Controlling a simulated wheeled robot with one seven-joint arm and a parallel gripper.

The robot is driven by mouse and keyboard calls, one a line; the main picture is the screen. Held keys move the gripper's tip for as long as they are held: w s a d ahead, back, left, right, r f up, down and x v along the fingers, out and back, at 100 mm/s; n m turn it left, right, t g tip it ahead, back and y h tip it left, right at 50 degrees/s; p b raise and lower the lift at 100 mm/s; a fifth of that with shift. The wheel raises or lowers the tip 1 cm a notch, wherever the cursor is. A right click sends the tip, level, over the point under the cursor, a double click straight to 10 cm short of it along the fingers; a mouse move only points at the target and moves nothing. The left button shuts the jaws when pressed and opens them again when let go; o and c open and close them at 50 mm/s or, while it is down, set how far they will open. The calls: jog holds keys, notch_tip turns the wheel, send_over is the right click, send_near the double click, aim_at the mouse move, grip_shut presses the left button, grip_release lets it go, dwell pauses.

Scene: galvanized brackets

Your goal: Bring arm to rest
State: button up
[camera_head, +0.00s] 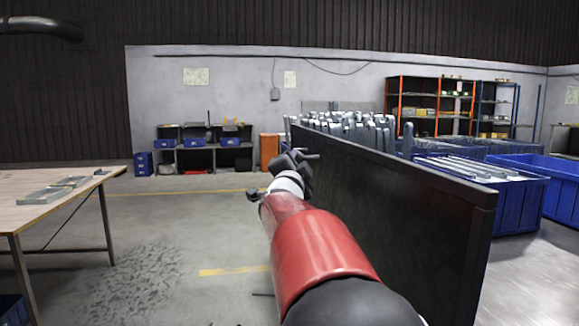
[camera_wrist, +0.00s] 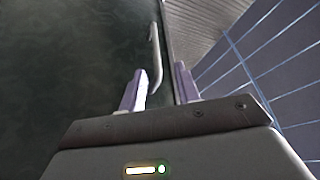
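My arm (camera_head: 315,250) reaches forward from the bottom of the head view, with a red link and a dark gripper (camera_head: 298,165) at its far end. The gripper is beside the left face of a black panel. The head view is too small to show its fingers. In the wrist view my gripper (camera_wrist: 160,83) has its two pale fingers apart, with a gap between them. A thin, light grey bent piece (camera_wrist: 156,58) shows beyond the fingers, in front of a dark surface. I cannot tell what it is or whether it touches a finger.
The black panel (camera_head: 400,215) stands close on the right, with many grey metal parts (camera_head: 345,128) behind it. A wooden table (camera_head: 90,185) with metal brackets (camera_head: 50,192) is at left. Blue bins (camera_head: 515,205) are at right. The floor between table and panel is mostly clear.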

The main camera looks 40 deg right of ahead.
jog(key=s+a+f+n+y, duration=0.4)
jog(key=a+f+n+y, duration=0.3)
jog(key=a, duration=0.5)
jog(key=s+a+f+n+y, duration=0.4)
jog(key=a+f+n+y, duration=0.2)
jog(key=a, duration=0.5)
jog(key=s+a+f+n+g, duration=0.4)
jog(key=s+f, duration=0.4)
jog(key=s, duration=0.2)
jog(key=s+a+f+n+g+y, duration=0.1)
jog(key=s+a+f+n+g, duration=0.3)
jog(key=s+f, duration=0.4)
jog(key=shift+s+a+f+g+y, duration=0.25)
jog(key=shift+s+f+g+y, duration=0.05)
jog(key=shift+s, duration=0.95)
